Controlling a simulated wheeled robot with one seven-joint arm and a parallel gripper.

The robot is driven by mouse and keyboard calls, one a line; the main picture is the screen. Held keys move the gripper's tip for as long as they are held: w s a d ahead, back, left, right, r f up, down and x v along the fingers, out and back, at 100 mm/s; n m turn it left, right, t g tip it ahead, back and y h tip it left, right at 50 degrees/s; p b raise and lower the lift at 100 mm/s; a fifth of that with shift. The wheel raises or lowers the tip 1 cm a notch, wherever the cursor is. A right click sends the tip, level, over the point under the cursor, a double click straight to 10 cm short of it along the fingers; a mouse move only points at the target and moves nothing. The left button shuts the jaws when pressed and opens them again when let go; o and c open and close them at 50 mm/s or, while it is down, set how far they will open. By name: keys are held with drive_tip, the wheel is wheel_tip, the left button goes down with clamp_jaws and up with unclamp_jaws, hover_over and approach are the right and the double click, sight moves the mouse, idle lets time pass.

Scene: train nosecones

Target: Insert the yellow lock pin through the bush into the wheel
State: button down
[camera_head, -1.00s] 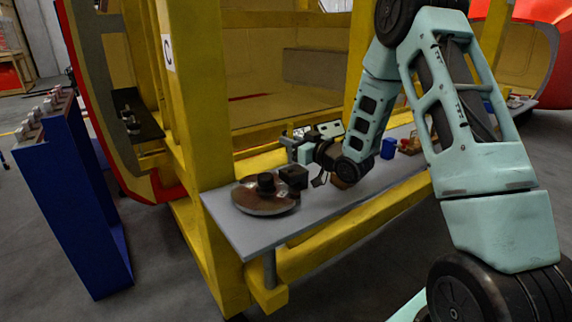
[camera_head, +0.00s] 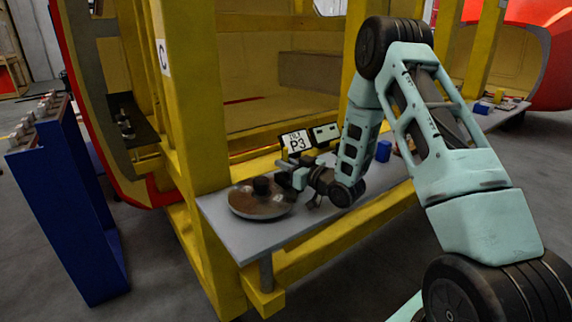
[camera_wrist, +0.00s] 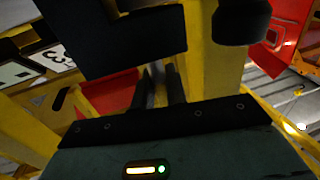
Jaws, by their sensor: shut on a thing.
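The wheel (camera_head: 250,208), a brownish metal disc, lies flat at the near left end of the grey bench. A dark upright hub (camera_head: 261,186) stands at its middle; I cannot tell whether this is the bush. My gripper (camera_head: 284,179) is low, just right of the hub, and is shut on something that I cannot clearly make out. A dark block (camera_wrist: 115,35) and a dark rounded part (camera_wrist: 241,20) fill the top of the wrist view, beyond the teal gripper body. I cannot make out the yellow lock pin in either view.
Yellow posts (camera_head: 185,110) rise behind the grey bench (camera_head: 240,240). A white P3 sign (camera_head: 297,143) stands behind my gripper. A blue cup-like item (camera_head: 384,151) is farther right on the bench. A blue stand (camera_head: 65,200) is at left.

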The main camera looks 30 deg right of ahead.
drive_tip(key=shift+f, duration=0.25)
